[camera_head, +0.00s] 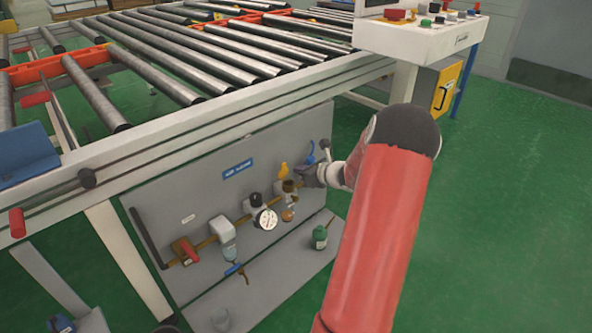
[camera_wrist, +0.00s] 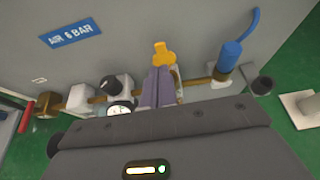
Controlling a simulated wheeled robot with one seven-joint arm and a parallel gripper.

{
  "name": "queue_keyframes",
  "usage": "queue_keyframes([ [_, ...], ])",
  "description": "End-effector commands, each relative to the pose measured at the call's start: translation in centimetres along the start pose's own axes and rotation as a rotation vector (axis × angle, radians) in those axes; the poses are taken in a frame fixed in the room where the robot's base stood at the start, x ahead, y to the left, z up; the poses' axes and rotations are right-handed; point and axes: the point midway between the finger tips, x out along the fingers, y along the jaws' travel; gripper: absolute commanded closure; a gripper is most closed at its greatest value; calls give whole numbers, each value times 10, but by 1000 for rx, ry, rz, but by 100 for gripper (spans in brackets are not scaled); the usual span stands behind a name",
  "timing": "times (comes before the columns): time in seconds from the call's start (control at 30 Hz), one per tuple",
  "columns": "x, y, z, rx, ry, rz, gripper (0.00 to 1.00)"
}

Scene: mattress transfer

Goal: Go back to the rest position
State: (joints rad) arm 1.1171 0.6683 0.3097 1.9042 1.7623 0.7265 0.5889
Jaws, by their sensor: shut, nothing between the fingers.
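My gripper (camera_head: 312,175) is at the end of my red arm, in front of the grey panel (camera_head: 200,215) under the roller conveyor. In the wrist view its two fingers (camera_wrist: 158,88) are together and point at the brass pipe line, just below a yellow valve handle (camera_wrist: 161,54). Nothing shows between the fingers. Whether they touch the valve or pipe I cannot tell. My arm hides part of the floor and the panel's right side in the head view.
A green bottle (camera_head: 320,237) stands on the lower shelf. The roller conveyor (camera_head: 160,60) is above. A control console (camera_head: 425,35) is behind. Green floor at right is clear.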

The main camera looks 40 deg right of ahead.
Motion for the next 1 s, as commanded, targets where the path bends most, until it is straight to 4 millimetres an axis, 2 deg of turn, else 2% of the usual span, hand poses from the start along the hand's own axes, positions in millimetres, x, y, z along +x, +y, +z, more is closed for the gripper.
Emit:
queue_keyframes([
  [0.03, -13, 0, 8, -6, -4, -4, 100],
  [0.2, -47, 0, 16, -6, -2, -4, 100],
  [0.4, -76, 0, 24, -3, -3, -2, 100],
  [0.57, -85, 0, 26, -3, -3, -1, 100],
  [0.8, -86, 2, 27, -6, -2, 1, 100],
  [0.87, -84, 8, 31, -31, 3, 15, 100],
  [0.93, -82, 27, 40, -104, 19, 53, 100],
  [1.0, -79, 59, 54, -234, 45, 121, 100],
])
